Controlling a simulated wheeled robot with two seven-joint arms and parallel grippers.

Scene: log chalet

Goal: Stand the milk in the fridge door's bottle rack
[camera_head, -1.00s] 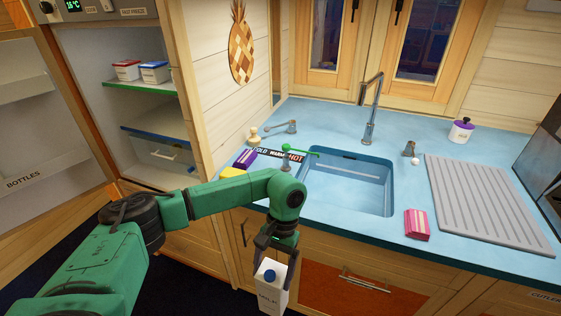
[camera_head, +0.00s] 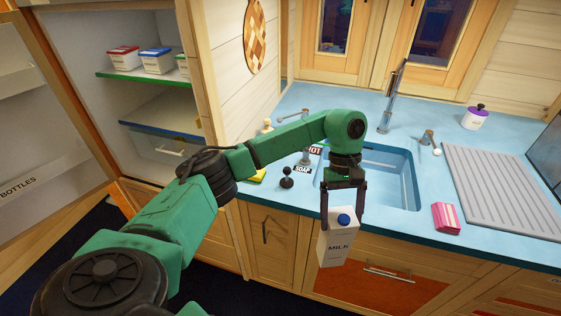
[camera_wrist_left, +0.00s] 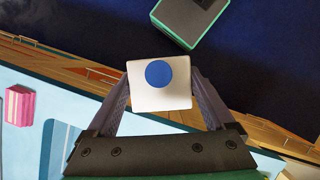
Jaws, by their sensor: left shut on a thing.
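The milk (camera_head: 337,243) is a white carton with a blue cap, lettered MILK. My left gripper (camera_head: 343,212) is shut on its upper part and holds it roughly upright in front of the counter by the sink. In the left wrist view the carton (camera_wrist_left: 160,98) sits between the two fingers, seen from above with its blue cap. The fridge stands open at the left. Its door (camera_head: 28,130) carries a rack labelled BOTTLES (camera_head: 20,187) at the left edge; the rack is partly cut off. My right gripper is not in view.
Tubs (camera_head: 158,62) stand on the fridge's green-edged shelf (camera_head: 150,77). The blue counter holds a sink (camera_head: 385,172), a tap (camera_head: 392,95), a pink striped packet (camera_head: 447,217) and a grey drainboard (camera_head: 500,190). Cabinet fronts (camera_head: 270,240) lie close below the counter edge.

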